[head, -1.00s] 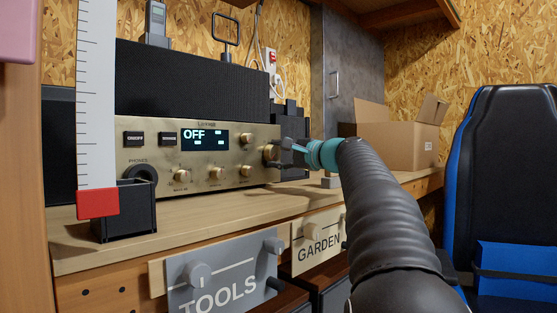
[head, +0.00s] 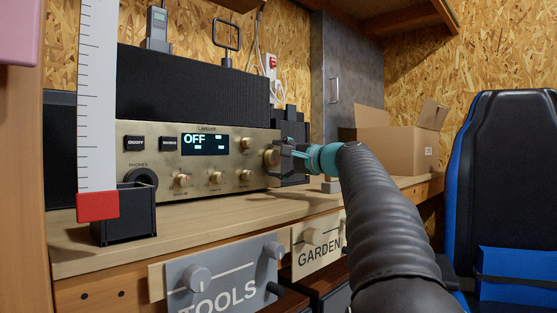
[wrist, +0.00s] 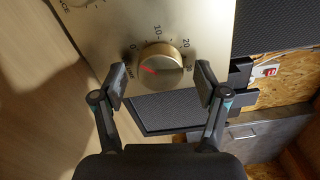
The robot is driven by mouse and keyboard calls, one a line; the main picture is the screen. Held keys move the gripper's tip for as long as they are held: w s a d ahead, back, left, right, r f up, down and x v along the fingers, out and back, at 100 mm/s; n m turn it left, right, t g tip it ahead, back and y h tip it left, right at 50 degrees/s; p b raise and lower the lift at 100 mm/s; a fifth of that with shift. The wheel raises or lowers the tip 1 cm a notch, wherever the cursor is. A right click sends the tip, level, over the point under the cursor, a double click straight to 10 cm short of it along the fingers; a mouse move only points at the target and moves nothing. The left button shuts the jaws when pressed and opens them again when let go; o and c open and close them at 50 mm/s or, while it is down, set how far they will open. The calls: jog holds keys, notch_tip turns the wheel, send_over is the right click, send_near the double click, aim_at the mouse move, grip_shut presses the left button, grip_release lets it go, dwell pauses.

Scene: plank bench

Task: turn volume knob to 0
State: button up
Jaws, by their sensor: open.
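The volume knob (wrist: 163,58) is a round brass knob at the right end of the gold amplifier front panel (head: 225,160). In the wrist view a printed scale with 0, 10, 20 and 30 runs around it. A red pointer mark shows on the left part of the knob's face. The knob also shows in the head view (head: 271,157). My gripper (wrist: 160,72) is open, with one finger on each side of the knob and a visible gap to it on both sides. In the head view my gripper (head: 293,158) is just right of the knob.
The amplifier's display (head: 205,144) reads OFF. Smaller knobs sit left of the volume knob. A cardboard box (head: 395,148) stands on the bench to the right. The bench top (head: 200,222) in front of the amplifier is clear.

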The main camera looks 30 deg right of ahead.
jog(key=v, duration=1.2)
dwell(0.4)
